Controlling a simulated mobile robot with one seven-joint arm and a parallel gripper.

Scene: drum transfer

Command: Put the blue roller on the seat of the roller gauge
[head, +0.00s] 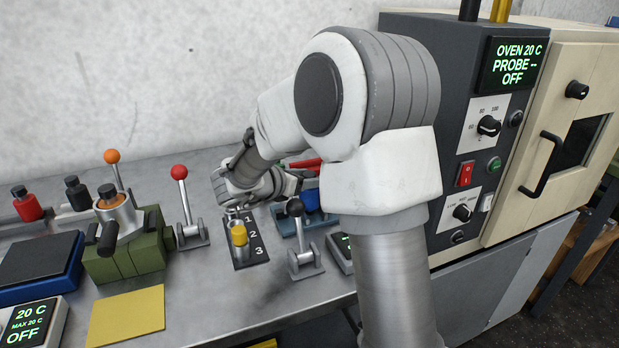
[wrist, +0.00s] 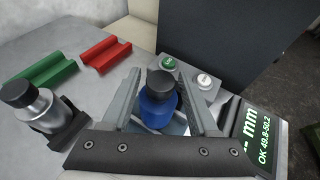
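The blue roller (wrist: 158,108), with a black knob on top, stands upright between the two fingers of my gripper (wrist: 162,85) in the wrist view. The fingers are apart, with gaps showing on both sides of the knob. A pale surface shows beneath the roller, but I cannot tell whether it rests in the seat. The gauge's display (wrist: 257,135) reads mm and OK 49.8-50.2, at the right. In the head view my gripper (head: 300,184) is low over the bench, partly hidden by my arm, and a blue part (head: 312,200) shows just below it.
A silver roller with a black knob (wrist: 42,108) stands in a dark holder at left. Green (wrist: 50,70) and red (wrist: 106,54) blocks lie behind it. The oven (head: 490,120) bounds the right.

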